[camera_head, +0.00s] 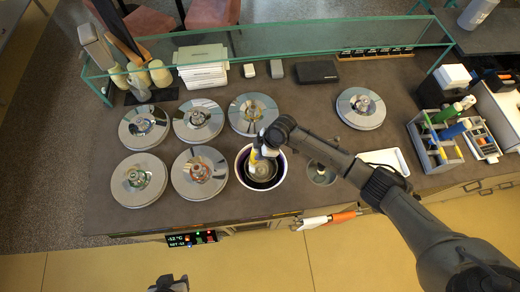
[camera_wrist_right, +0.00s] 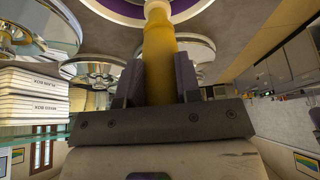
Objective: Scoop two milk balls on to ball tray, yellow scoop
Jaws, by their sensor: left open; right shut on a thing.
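My right gripper (camera_head: 268,150) is shut on the yellow scoop (camera_wrist_right: 159,50), whose handle stands between the two fingers in the right wrist view. In the head view, the yellow scoop (camera_head: 256,157) is partly hidden by the gripper and reaches down into an open round well (camera_head: 239,170) with a pale rim and purple inner wall. Whether the scoop holds anything cannot be told. My left gripper (camera_head: 170,284) is open and empty at the bottom edge, away from the counter.
Several lidded wells, such as one at front left (camera_head: 138,180), surround the open one. A rack (camera_head: 436,146) with green and blue handles stands at right. A glass screen (camera_head: 260,45) runs along the back.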

